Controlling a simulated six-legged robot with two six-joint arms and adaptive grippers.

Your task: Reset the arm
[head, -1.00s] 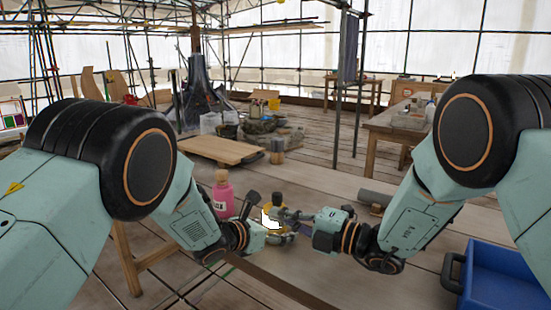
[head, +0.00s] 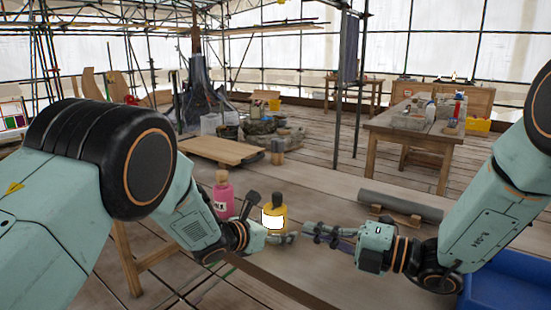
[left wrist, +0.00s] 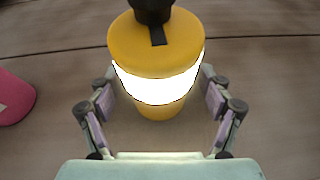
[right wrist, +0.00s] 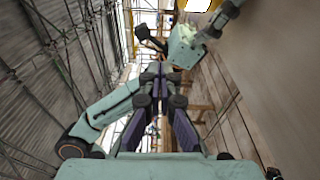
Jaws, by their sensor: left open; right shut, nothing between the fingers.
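A yellow bottle with a white band and black cap (head: 274,212) stands upright on the wooden bench. My left gripper (head: 292,238) is open beside it in the head view. In the left wrist view the yellow bottle (left wrist: 155,50) sits between the spread fingers of my left gripper (left wrist: 165,95), with visible gaps at both sides. My right gripper (head: 308,232) is shut and empty, to the right of the bottle and apart from it. In the right wrist view the fingers of my right gripper (right wrist: 160,75) are together with nothing between them.
A pink bottle with a cork-coloured stopper (head: 222,194) stands left of the yellow one. A grey roll (head: 400,204) lies on wooden supports at the right. A blue crate (head: 505,280) is at the lower right. A wooden table (head: 420,130) with clutter stands behind.

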